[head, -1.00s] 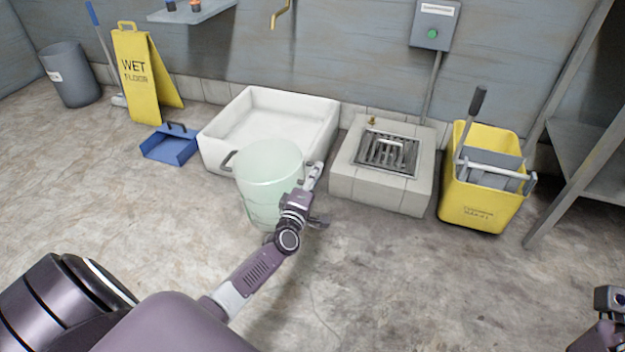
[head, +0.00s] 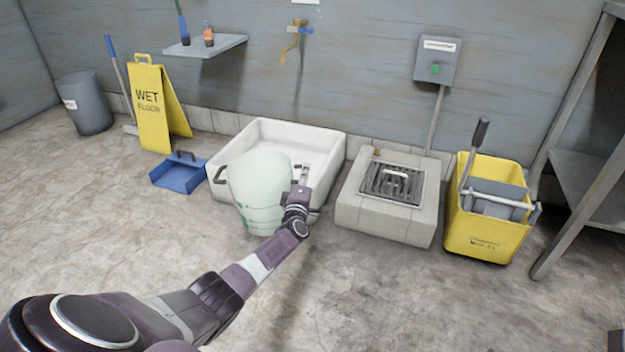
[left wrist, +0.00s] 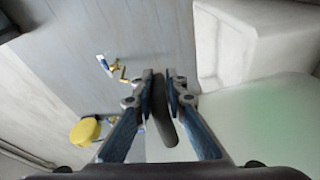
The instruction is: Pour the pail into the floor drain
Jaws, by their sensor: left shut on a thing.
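The pail (head: 258,190) is pale green and translucent, with green marks on its side. It is roughly upright in front of the white basin in the head view; I cannot tell whether its base touches the floor. Its pale wall (left wrist: 270,125) fills the right of the left wrist view. My left gripper (head: 304,178) is at the pail's right side, shut on its dark handle (left wrist: 162,108). The floor drain (head: 392,184) is a dark slotted grate with a light handle, set in a raised pale block to the right of the pail. My right gripper is out of view.
The white basin (head: 325,145) stands behind the pail. A yellow mop bucket (head: 482,235) stands right of the drain, near a metal rack (head: 575,130). A blue dustpan (head: 178,177) and yellow wet-floor sign (head: 150,105) are at left. The floor in front is clear.

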